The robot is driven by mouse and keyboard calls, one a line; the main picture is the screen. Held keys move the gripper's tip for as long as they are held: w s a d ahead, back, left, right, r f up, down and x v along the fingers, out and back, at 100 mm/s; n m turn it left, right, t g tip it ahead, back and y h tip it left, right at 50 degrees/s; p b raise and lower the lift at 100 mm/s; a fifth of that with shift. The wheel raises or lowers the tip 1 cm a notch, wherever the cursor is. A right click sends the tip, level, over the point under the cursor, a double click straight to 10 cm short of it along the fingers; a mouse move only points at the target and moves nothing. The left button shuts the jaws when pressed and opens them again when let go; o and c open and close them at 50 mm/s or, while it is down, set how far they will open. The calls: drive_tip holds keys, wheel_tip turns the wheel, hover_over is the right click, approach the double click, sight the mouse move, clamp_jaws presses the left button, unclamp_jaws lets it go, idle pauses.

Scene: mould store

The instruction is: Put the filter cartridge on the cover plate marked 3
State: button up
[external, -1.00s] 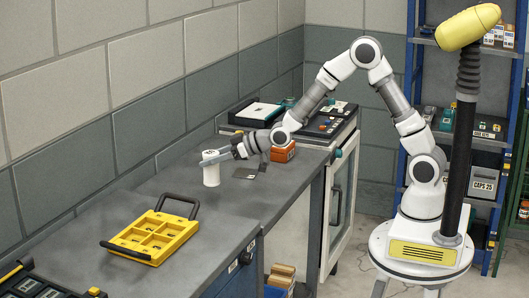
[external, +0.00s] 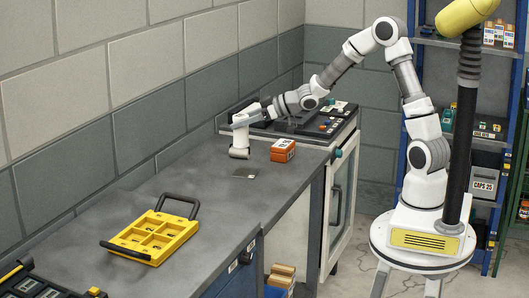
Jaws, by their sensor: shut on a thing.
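My gripper (external: 243,121) is shut on a white cylinder (external: 240,141), which looks like the filter cartridge. It is held roughly upright over the far part of the grey bench, left of an orange box. I cannot tell whether its lower end touches the bench. A small flat dark plate (external: 245,172) lies on the bench in front of it. No number can be read on the plate, so I cannot tell whether it is the cover plate marked 3.
The orange box (external: 282,150) stands near the bench's right edge. A yellow tray (external: 153,238) with compartments and dark handles lies on the nearer bench. A dark case (external: 40,285) is at the lower left. A dark panel with small parts (external: 325,122) lies behind. Bare bench surrounds the plate.

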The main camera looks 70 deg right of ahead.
drive_tip(key=s+d+n+y+p, duration=0.2)
drive_tip(key=s+d+p, duration=0.3)
drive_tip(key=d, duration=1)
drive_tip(key=shift+g, duration=0.3)
drive_tip(key=shift+w+a+f+b, duration=0.8)
drive_tip(key=shift+w+a+f, duration=0.25)
drive_tip(key=shift+a+f, duration=0.7)
drive_tip(key=shift+w+a+f+b, duration=0.95)
drive_tip(key=shift+a+f, duration=0.45)
drive_tip(key=shift+f, duration=0.7)
drive_tip(key=shift+w+a+f+b, duration=0.7)
drive_tip(key=shift+w+a+f, duration=0.45)
drive_tip(key=shift+a+f, duration=0.6)
drive_tip(key=shift+d+f, duration=0.2)
drive_tip(key=shift+f, duration=0.15)
drive_tip(key=o, duration=1.4)
